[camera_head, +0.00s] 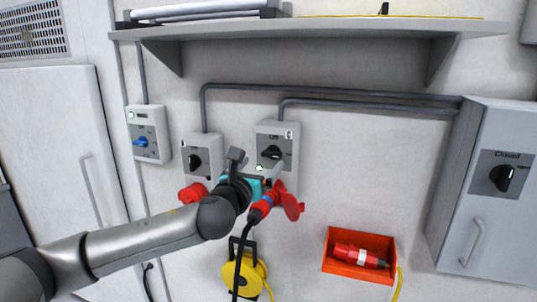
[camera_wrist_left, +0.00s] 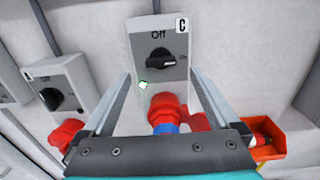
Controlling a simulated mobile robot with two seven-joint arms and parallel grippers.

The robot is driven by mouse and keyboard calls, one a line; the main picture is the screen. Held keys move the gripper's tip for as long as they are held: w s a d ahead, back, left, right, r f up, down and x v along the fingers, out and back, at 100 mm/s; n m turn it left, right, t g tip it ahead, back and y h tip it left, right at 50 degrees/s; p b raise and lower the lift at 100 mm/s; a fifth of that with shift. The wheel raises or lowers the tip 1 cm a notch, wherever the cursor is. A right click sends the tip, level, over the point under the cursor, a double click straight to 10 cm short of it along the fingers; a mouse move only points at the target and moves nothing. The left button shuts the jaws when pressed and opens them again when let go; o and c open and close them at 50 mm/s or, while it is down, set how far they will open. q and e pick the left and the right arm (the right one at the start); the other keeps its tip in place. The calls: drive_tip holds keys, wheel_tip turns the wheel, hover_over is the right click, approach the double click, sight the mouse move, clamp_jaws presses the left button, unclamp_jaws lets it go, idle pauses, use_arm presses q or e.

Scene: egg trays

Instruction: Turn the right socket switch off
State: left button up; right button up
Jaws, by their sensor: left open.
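The right socket switch is a black knob (camera_head: 272,152) on a grey box (camera_head: 288,130) marked C. In the left wrist view the knob (camera_wrist_left: 160,62) lies roughly horizontal, its end towards the "On" mark at right, with "Off" printed above. A small green light glows at the box's lower left. A red plug (camera_head: 262,207) with a blue band and black cable is in the red socket below. My left gripper (camera_head: 257,163) is open and empty in front of the box; its fingers (camera_wrist_left: 162,78) spread to either side below the knob. My right gripper is out of view.
A similar switch box (camera_head: 205,142) with a red socket stands left, and a blue-knobbed box (camera_head: 148,125) beyond it. A shelf (camera_head: 310,28) runs above. An orange bin (camera_head: 345,268) hangs lower right. A grey cabinet (camera_head: 470,200) marked "Closed" is at right.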

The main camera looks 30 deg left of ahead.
sight(270, 155)
use_arm(q)
drive_tip(key=shift+p+x, duration=0.35)
drive_tip(key=shift+x, duration=2.8)
drive_tip(key=c, duration=1.4)
